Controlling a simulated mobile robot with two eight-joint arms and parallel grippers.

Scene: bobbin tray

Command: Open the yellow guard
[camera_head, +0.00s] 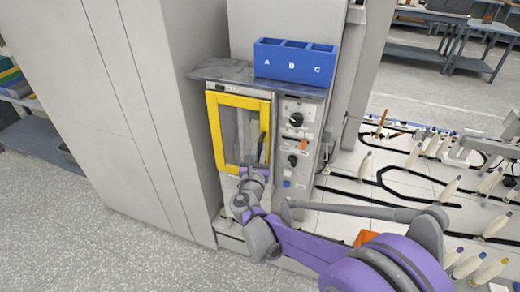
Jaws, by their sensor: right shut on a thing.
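The yellow guard (218,134) is a yellow-framed door with a clear pane on the front of a grey machine. It looks closed against the machine or nearly so; I cannot tell exactly. A dark upright handle (262,146) shows at its right side. My right gripper (259,163) is at the lower end of this handle and is shut on it. The fingertips are small and partly hidden by the wrist. My left gripper is not in view.
A control panel (297,141) with black knobs is right of the guard. A blue bin (295,62) marked A, B, C stands on the machine's top. A tall grey cabinet (130,120) is at left. Several bobbins stand on a white tracked table (345,190) at right.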

